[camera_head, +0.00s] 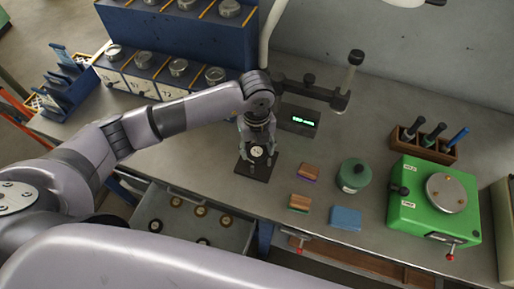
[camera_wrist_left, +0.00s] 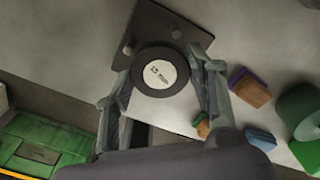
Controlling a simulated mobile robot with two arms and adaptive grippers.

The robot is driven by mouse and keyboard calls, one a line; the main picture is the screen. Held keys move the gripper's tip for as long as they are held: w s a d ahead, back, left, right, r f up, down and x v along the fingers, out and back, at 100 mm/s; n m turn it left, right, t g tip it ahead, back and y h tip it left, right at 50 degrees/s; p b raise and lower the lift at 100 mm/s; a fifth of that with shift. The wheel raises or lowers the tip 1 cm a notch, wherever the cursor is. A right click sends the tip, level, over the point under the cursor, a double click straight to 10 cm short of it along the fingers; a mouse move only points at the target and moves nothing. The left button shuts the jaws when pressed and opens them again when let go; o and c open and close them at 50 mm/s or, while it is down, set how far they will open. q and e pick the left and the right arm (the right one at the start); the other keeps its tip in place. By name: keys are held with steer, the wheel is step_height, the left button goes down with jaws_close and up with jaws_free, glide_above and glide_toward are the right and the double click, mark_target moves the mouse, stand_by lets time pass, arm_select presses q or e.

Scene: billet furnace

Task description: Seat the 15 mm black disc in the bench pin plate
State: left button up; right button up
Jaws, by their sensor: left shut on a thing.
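The black disc (camera_wrist_left: 160,72) has a white label reading 15 mm; it also shows in the head view (camera_head: 257,153). My left gripper (camera_head: 258,146) points down at the bench and is shut on the disc, one finger on each side in the left wrist view. The dark pin plate (camera_head: 254,171) lies on the bench under the disc. In the left wrist view the plate (camera_wrist_left: 152,22) shows two pins beside the disc's far edge. The disc overlaps the plate; I cannot tell whether it touches it. My right gripper is not in view.
An open drawer (camera_head: 185,222) with several discs sits below the bench edge. A gauge stand (camera_head: 335,95) with a lit display (camera_head: 299,119) is behind the plate. Coloured blocks (camera_head: 309,172), a green jar (camera_head: 354,174) and a green machine (camera_head: 425,212) stand to the right.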

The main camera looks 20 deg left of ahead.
mark_target(256, 151)
arm_select(q)
steer(key=shift+f+b, duration=0.45)
steer(key=shift+f, duration=0.05)
stand_by(0.4)
steer(key=o, duration=1.2)
step_height(256, 151, up, 11)
steer(key=p, duration=0.7)
